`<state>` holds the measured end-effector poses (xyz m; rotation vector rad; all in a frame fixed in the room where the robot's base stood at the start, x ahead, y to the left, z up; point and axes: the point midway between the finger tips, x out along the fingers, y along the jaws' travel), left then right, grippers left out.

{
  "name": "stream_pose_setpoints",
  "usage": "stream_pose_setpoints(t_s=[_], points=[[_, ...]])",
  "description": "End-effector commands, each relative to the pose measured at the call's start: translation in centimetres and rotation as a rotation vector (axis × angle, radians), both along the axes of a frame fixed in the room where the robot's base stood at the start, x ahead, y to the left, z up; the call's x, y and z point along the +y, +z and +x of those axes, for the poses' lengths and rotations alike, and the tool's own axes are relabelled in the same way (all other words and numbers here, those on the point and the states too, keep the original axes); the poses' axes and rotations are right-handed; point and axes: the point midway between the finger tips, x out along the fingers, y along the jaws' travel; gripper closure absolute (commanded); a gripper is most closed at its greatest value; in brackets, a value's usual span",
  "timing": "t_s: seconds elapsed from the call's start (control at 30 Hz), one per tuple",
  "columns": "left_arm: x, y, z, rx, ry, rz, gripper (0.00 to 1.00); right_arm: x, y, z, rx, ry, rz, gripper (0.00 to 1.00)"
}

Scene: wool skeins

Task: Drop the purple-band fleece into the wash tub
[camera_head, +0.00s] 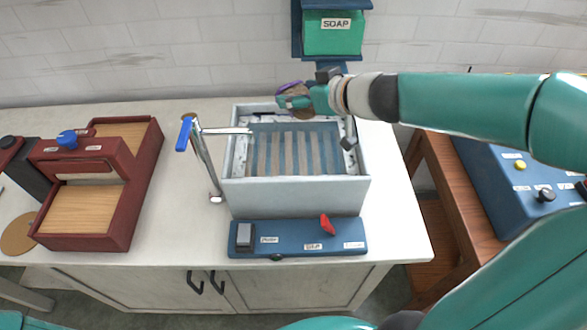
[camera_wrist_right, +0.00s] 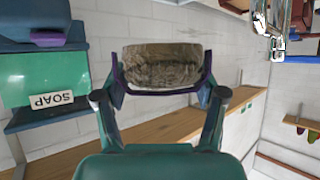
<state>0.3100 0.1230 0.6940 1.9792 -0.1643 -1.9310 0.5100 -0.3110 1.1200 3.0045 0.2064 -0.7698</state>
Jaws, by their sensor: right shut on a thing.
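The purple-band fleece is a grey-brown roll; in the right wrist view the fleece (camera_wrist_right: 160,62) sits between my fingers, with purple along its lower edge. In the head view the fleece (camera_head: 291,87) shows only in part, mostly hidden behind my right gripper (camera_head: 297,101). That gripper is shut on it, over the back rim of the wash tub as seen from the head. The wash tub (camera_head: 295,195) is a pale grey open box with blue and beige stripes inside. How high the fleece is above it I cannot tell. My left gripper is out of view.
A tap with a blue lever (camera_head: 184,134) stands left of the tub, its spout reaching over the rim. A blue control panel (camera_head: 290,250) with a red knob lies in front. A soap dispenser (camera_head: 333,35) hangs behind. A dark red wooden box (camera_head: 122,200) stands left.

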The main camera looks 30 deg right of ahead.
Motion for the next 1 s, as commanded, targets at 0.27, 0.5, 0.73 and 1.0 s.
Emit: stream_pose_setpoints(t_s=[0.27, 0.5, 0.73, 1.0], points=[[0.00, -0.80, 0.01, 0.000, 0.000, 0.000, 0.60, -0.02, -0.64, -0.01, -0.001, 0.000, -0.001, 0.56], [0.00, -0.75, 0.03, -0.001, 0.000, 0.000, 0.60, -0.04, -0.61, -0.02, -0.001, -0.001, 0.000, 0.17], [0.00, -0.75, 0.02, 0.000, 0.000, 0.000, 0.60, -0.07, -0.62, -0.04, -0.001, -0.001, 0.000, 0.01], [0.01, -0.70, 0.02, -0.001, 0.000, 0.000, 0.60, -0.08, -0.57, -0.13, -0.001, -0.001, 0.001, 0.01]])
